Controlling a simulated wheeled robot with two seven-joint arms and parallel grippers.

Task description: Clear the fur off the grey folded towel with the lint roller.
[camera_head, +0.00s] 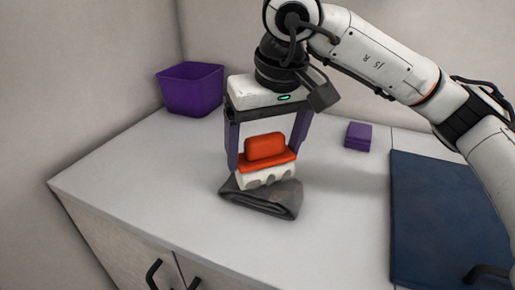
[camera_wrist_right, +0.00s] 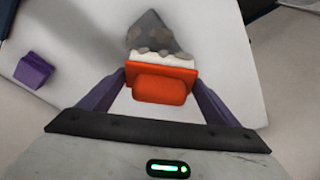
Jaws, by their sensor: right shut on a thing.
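The grey folded towel (camera_head: 268,204) lies on the white counter, below my right gripper. Its far end also shows in the right wrist view (camera_wrist_right: 152,32). My right gripper (camera_head: 266,158) points down and is shut on the lint roller (camera_head: 266,147), which has an orange handle and base with a white roller part (camera_head: 266,178) underneath. The roller shows between the purple fingers in the right wrist view (camera_wrist_right: 160,84). Grey patches show on the white part. It is at the towel's top; I cannot tell whether it presses on it. My left gripper is not in view.
A purple bin (camera_head: 191,90) stands at the back left of the counter (camera_head: 130,168). A small purple block (camera_head: 358,136) lies right of the gripper. A dark blue mat (camera_head: 432,215) covers the right side. Counter left of the towel is clear.

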